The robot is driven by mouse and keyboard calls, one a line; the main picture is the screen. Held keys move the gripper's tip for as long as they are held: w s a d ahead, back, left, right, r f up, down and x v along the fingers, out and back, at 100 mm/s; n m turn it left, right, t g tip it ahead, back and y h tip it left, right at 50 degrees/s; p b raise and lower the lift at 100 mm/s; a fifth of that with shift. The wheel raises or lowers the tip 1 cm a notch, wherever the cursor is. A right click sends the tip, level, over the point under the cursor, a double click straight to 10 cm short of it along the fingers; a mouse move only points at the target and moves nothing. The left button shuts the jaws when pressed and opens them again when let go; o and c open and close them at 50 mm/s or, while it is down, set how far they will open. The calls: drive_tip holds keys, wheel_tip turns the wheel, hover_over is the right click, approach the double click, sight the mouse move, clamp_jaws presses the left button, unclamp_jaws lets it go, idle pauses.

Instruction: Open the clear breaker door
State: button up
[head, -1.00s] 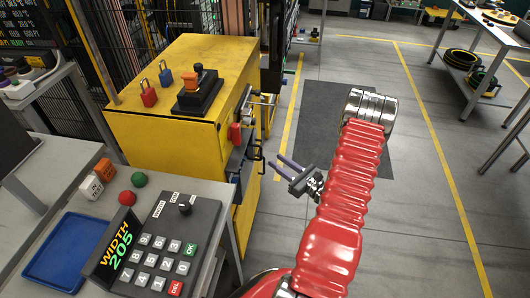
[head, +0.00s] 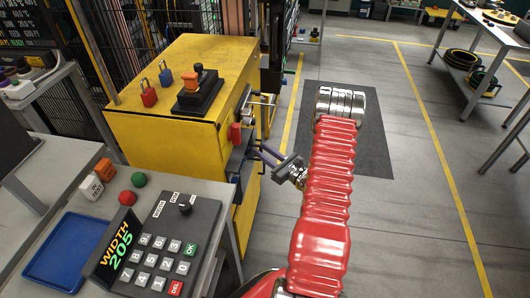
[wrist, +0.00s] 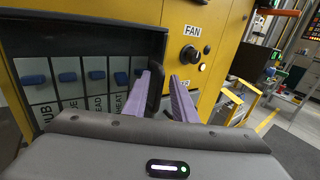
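The clear breaker door (wrist: 90,45) has a dark frame and fills the left of the wrist view. It looks shut, with several blue breakers (wrist: 68,77) behind it. Its dark upright handle (wrist: 155,88) is on the right edge. My gripper (wrist: 166,85) has two purple fingers, spread apart. The handle shows between them, nearer the left finger; I cannot tell whether they touch. In the head view, my gripper (head: 266,153) points at the side of the yellow cabinet (head: 160,135), and the door is seen edge-on and mostly hidden.
Right of the door is a black knob (wrist: 191,54) under a FAN label. Padlocks and an orange-topped switch (head: 192,78) stand on the cabinet. A desk with a keypad (head: 165,245) is at the near left. The floor right of my arm is open.

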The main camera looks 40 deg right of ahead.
clamp_jaws()
idle(0.3)
